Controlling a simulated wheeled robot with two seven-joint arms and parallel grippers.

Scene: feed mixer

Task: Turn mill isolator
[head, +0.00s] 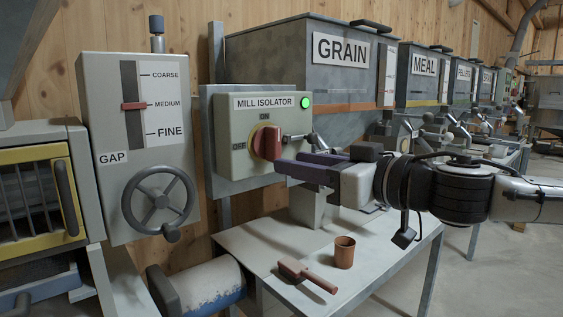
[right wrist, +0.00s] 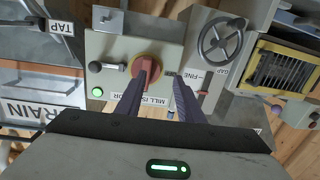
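The mill isolator is a grey box (head: 233,118) labelled MILL ISOLATOR, with a red rotary knob (head: 268,143) on a yellow plate and a lit green lamp (head: 305,100). ON is printed above the knob and OFF to its left. My right gripper (head: 290,168) reaches in from the right, with its purple fingers close to the knob. In the right wrist view the fingers are apart. The knob (right wrist: 147,70) lies just beyond the tips, nearer the left finger; I cannot tell whether they touch. My left gripper is not in view.
A small lever (head: 297,137) sticks out right of the knob. A gap panel with a handwheel (head: 160,202) stands at left. Below, a bench (head: 250,240) holds a brush (head: 307,275) and a brown cup (head: 344,252). Labelled bins, GRAIN (head: 290,75) first, line the right.

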